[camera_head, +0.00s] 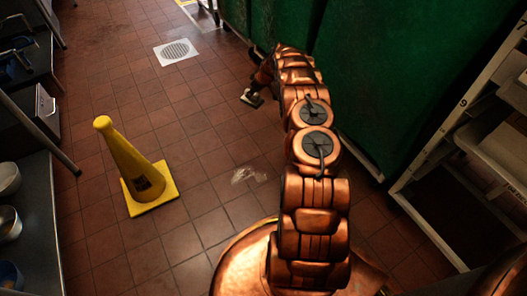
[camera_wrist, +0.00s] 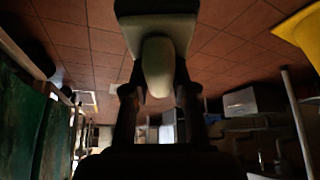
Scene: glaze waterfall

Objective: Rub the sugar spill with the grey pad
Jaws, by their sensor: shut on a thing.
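A pale whitish patch, the sugar spill (camera_head: 248,174), lies on the red tiled floor near the middle of the head view, to the left of my arm. My gripper (camera_head: 258,86) is at the far end of my arm, beyond the spill in the picture. It is shut on the grey pad (camera_head: 251,98), which shows small there, near the floor; whether it touches the floor I cannot tell. In the wrist view the pad (camera_wrist: 155,22) fills the top middle, and its pale rounded handle (camera_wrist: 158,66) sits between the two dark fingers (camera_wrist: 158,92). The spill is not identifiable in the wrist view.
A yellow cone (camera_head: 132,160) on a square base stands left of the spill. Green panels (camera_head: 395,70) rise close to the right of my arm, with a white shelf rack (camera_head: 440,150) nearer. Shelves with bowls (camera_head: 10,222) line the left. A floor drain (camera_head: 176,52) lies beyond; the tiles between are clear.

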